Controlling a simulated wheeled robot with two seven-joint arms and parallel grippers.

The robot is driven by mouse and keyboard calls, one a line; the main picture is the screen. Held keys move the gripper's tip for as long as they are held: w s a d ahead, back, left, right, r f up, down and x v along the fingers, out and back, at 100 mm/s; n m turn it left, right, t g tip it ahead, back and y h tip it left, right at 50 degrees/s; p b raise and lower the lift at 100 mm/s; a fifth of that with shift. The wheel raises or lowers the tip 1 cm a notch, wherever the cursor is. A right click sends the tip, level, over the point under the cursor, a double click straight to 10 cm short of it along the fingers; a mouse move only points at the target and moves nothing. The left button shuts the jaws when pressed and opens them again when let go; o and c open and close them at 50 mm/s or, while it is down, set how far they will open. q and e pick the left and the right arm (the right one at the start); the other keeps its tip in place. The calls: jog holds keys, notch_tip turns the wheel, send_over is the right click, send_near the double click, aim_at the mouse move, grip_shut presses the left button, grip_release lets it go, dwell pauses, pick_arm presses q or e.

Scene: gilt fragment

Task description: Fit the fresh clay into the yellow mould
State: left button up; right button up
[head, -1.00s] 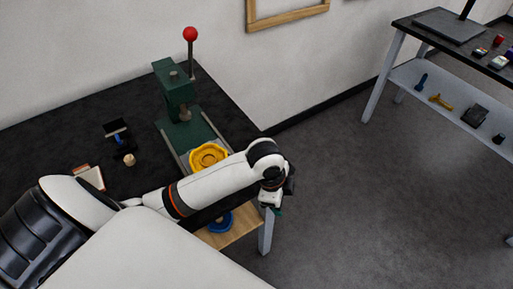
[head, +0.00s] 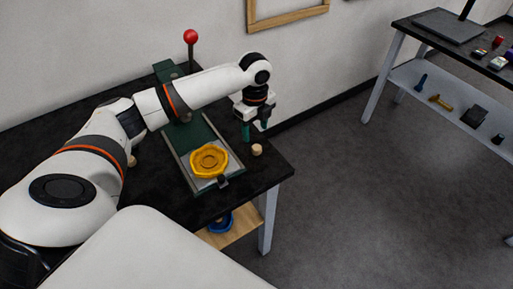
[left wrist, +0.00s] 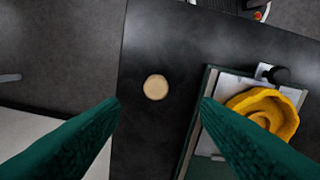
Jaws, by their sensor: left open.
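The yellow mould (head: 209,161) is a round, scalloped dish on the light plate of the green press; the left wrist view shows part of it at the right (left wrist: 284,122). A small tan lump (head: 257,150), which looks like clay, lies on the black table right of the mould. In the left wrist view the lump (left wrist: 156,87) appears round, in line with the gap between my fingertips. My left gripper (head: 256,132) is open and empty, pointing down above and just behind this lump. A second tan piece (head: 132,160) is mostly hidden by my left arm. My right gripper is out of view.
The green press (head: 170,72) with its red-knobbed lever (head: 190,37) stands behind the mould, partly hidden by my arm. A blue dish (head: 221,222) sits on the wooden shelf below. Bare table surrounds the lump, close to the right edge. Another bench (head: 450,75) stands far right.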

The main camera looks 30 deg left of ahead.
aim_at(256, 147)
pick_arm(q)
notch_tip(256, 147, down, 3)
jog(key=shift+r, duration=0.15)
jog(key=f, duration=0.1)
jog(key=f+p, duration=0.1)
jog(key=f, duration=0.2)
jog(key=shift+w+f+p, duration=0.15)
jog(key=shift+w+p, duration=0.1)
jog(key=shift+p, duration=0.1)
jog(key=shift+f, duration=0.45)
jog(key=c, duration=1.1)
